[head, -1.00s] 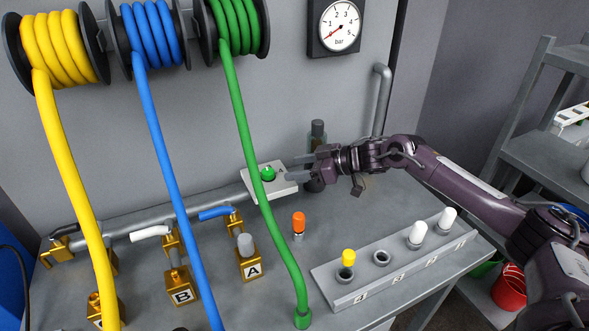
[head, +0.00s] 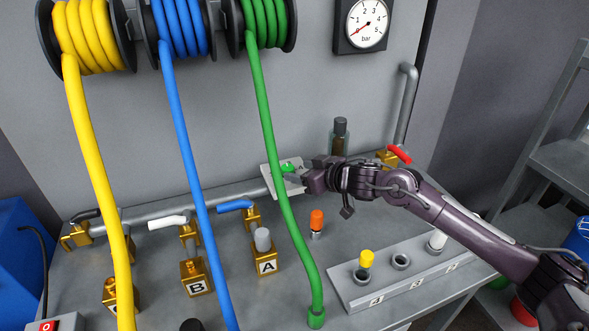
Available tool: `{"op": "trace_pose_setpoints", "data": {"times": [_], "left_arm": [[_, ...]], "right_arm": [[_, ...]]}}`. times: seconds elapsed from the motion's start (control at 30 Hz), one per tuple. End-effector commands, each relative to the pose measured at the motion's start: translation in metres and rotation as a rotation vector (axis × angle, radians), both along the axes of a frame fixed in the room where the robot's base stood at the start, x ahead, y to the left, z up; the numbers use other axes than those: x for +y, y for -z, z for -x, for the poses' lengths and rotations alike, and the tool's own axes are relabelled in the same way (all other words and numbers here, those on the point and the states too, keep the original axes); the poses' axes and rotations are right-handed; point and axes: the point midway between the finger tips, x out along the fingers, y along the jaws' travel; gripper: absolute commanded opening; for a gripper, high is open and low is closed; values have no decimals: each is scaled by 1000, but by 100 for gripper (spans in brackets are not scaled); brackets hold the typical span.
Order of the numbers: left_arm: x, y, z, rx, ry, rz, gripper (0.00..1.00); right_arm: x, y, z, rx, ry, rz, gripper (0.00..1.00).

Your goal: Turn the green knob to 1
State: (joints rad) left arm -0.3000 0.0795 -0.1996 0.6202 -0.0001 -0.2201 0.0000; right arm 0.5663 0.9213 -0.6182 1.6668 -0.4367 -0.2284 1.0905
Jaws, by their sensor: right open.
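The green knob (head: 287,167) sits on a pale plate (head: 269,178) at the back of the bench, behind the green hose. My right gripper (head: 297,175) reaches in from the right and is open. Its fingertips are at the knob and hide part of it and of the plate. I cannot tell whether they touch the knob. The markings on the plate cannot be read. My left gripper is not in view.
The green hose (head: 278,185) hangs just left of the gripper. A dark-capped bottle (head: 339,137) and a red-handled valve (head: 399,154) stand behind my right arm. An orange-capped piece (head: 316,222) and a numbered rack (head: 345,290) stand in front.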

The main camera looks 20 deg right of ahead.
Motion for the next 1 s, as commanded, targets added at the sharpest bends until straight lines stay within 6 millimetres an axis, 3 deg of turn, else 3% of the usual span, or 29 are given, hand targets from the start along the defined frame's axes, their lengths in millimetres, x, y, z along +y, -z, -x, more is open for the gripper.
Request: {"op": "trace_pose_setpoints", "data": {"times": [0.2,0.57,0.9,1.0], "left_arm": [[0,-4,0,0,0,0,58],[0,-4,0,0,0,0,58],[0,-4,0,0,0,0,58],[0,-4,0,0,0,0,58]], "right_arm": [[11,9,-22,-1,-1,-1,54],[14,12,-27,0,-3,1,54],[14,12,-26,0,-3,1,10],[13,12,-27,-1,-8,2,9]]}}
